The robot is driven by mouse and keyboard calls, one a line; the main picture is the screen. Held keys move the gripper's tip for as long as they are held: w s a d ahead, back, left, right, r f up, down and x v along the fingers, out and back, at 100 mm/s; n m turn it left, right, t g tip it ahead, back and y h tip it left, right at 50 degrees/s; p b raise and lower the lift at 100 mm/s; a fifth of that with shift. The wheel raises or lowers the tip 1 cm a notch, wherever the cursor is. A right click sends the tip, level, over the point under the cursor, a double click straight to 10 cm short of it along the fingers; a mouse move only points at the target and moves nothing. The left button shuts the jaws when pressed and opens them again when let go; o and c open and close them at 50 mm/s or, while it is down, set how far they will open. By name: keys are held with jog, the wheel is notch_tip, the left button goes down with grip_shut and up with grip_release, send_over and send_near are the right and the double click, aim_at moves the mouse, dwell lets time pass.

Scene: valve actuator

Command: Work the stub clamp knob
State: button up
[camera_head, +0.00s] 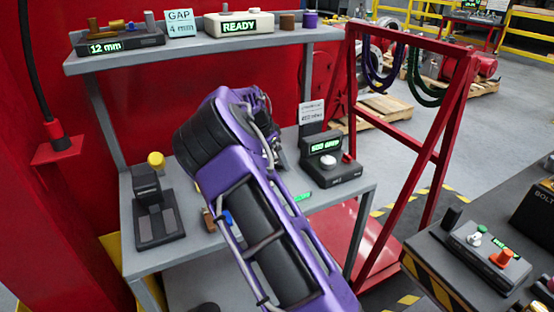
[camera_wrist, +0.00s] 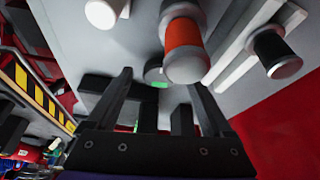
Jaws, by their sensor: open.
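In the head view my purple arm hides the gripper and the middle of the bench.
A black box with a green display and pale knob (camera_head: 330,165) stands at the bench's right. Above is a shelf (camera_head: 200,47) with several items. A red frame (camera_head: 440,130) stands to the right.

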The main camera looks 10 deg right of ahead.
jog(key=shift+c, duration=0.2)
grip_shut()
dwell(0.3)
